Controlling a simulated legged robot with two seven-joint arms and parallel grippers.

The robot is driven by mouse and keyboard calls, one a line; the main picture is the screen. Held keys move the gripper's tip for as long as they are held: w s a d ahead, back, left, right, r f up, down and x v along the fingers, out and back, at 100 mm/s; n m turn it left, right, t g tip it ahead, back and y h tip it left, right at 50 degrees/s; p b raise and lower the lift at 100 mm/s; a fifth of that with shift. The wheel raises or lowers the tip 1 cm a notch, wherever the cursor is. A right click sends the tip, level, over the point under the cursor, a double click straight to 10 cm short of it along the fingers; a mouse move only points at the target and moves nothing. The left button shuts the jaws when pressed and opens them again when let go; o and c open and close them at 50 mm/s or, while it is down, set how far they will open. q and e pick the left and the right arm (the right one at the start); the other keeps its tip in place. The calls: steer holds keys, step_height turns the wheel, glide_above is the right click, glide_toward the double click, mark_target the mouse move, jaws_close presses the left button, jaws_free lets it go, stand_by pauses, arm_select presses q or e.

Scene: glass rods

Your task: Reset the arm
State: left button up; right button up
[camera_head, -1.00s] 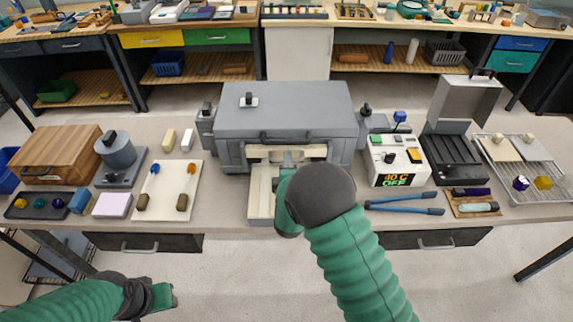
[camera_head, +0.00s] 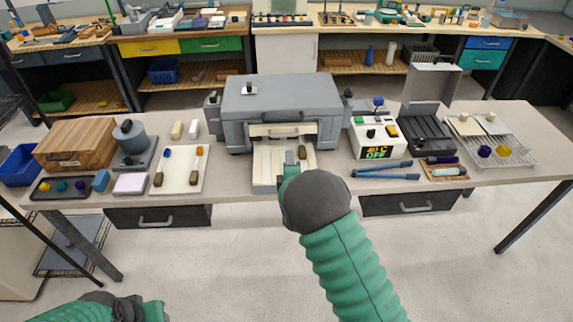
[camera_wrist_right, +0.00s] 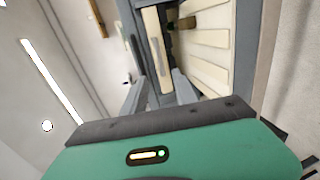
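My right gripper (camera_head: 289,170) is at the front of the grey oven, over the cream tray (camera_head: 266,168) that sticks out of its opening. In the right wrist view its two fingers (camera_wrist_right: 160,92) stand apart, with a cream bar (camera_wrist_right: 154,50) seen between and beyond them; I cannot tell whether they touch it. My left gripper (camera_head: 152,311) is low at the bottom left, clear of the table, and its fingers are too cut off to judge.
The grey oven (camera_head: 280,97) stands mid-table. A heater box (camera_head: 376,138), blue-handled tool (camera_head: 381,170) and wire rack (camera_head: 510,150) are to the right. Floor in front is free.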

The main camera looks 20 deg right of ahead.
arm_select(q)
steer(key=shift+w+a+f, duration=0.1)
steer(key=shift+w+a, duration=0.1)
steer(key=shift+a, duration=0.2)
arm_select(e)
steer(key=s+a+f+m+g+y, duration=0.1)
steer(key=s+m+g, duration=0.5)
steer(key=s, duration=1.1)
steer(key=s+a+f+m+g+y, duration=0.1)
steer(key=s+a+m+g+y, duration=0.2)
steer(key=s, duration=1.3)
steer(key=a+m+g, duration=0.1)
steer(key=m+g, duration=0.2)
steer(key=m, duration=0.2)
steer(key=shift+s+a+m, duration=0.25)
steer(key=shift+s+m, duration=0.15)
arm_select(q)
steer(key=shift+s+d, duration=0.1)
steer(key=shift+s, duration=0.05)
arm_select(e)
steer(key=shift+d+f, duration=0.1)
arm_select(q)
steer(key=shift+d, duration=0.2)
arm_select(e)
steer(key=shift+d, duration=0.15)
arm_select(q)
steer(key=shift+a, duration=0.2)
steer(key=shift+d, duration=0.1)
